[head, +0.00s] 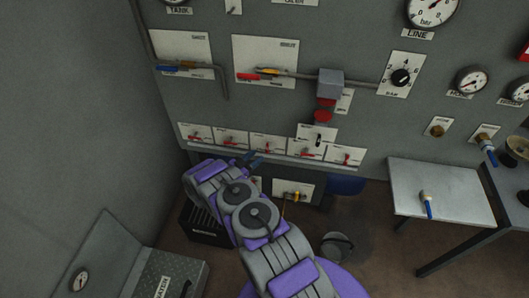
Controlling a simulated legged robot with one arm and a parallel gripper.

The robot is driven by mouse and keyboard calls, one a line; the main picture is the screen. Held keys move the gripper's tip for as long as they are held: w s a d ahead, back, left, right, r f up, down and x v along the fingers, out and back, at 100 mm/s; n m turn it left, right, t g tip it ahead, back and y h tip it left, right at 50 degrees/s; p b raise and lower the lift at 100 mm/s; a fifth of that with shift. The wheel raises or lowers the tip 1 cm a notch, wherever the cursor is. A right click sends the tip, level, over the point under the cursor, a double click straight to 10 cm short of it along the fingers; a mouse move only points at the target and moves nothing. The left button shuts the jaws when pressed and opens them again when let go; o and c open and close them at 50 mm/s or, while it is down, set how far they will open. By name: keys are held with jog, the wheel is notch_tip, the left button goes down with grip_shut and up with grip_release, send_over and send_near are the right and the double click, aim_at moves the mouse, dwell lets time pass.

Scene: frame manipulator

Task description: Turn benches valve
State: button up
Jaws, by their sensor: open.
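A small valve with a brass-coloured body and a blue lever handle (428,209) sits on the pale top of a bench (462,190) at the right. Its lever points toward the front of the bench. My gripper (252,159) is at the far end of my purple and grey arm, in front of the wall panel's lower row of red levers. It is open, small and partly hidden by my wrist. It is well to the left of the bench valve and apart from it. I cannot tell whether it touches the panel.
A bucket (336,246) stands on the floor beside my arm. A grey box (170,275) is at lower left. Floor between bucket and bench looks clear.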

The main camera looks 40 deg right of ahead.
aim_at(267, 148)
jog(key=d+b, duration=0.1)
jog(key=d, duration=0.5)
jog(key=shift+w+d, duration=0.15)
jog(key=shift+w, duration=0.25)
grip_shut()
